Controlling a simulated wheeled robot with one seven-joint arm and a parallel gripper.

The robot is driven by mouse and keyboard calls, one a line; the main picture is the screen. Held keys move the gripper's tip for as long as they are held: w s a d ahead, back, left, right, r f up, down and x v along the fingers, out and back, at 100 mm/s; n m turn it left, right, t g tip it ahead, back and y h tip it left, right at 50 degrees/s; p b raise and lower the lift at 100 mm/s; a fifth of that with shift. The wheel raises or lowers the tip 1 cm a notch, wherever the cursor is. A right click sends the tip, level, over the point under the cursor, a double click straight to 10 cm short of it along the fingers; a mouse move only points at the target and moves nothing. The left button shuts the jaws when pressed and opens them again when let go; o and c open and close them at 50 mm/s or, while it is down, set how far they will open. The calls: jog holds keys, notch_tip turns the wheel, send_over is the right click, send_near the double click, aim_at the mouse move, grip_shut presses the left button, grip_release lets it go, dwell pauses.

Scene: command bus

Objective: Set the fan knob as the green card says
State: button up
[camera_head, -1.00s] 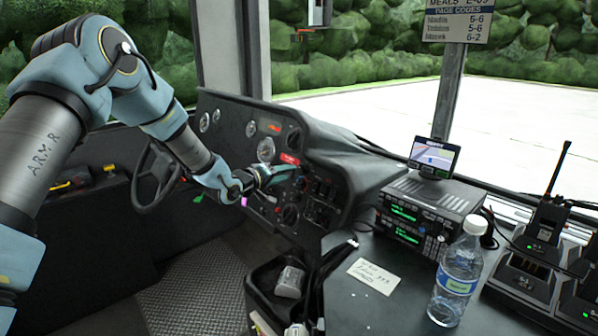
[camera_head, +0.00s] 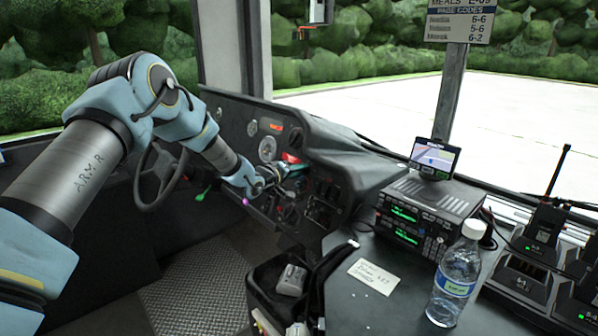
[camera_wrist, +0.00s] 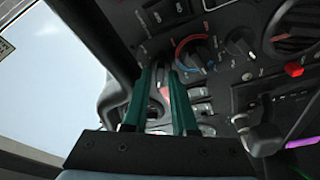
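My gripper (camera_head: 297,167) is at the dark dashboard panel (camera_head: 325,150), right of the steering wheel. In the wrist view its two teal fingers (camera_wrist: 158,72) are apart, with a gap between them and nothing clearly held. Near the fingertips, to their right, is a dark round knob (camera_wrist: 196,54) with a blue and red arc around it. A second dark knob (camera_wrist: 240,46) is further right. I cannot tell which is the fan knob or read its setting. I see no clearly green card; a pale handwritten card (camera_head: 373,276) lies on the console, its writing too small to read.
A steering wheel (camera_head: 160,175) is left of my gripper. A black bin (camera_head: 275,292) with a grey object stands in front of the panel. A radio stack (camera_head: 425,215), a water bottle (camera_head: 456,275) and handheld radios in chargers (camera_head: 530,270) occupy the console at right.

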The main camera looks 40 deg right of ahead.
grip_shut()
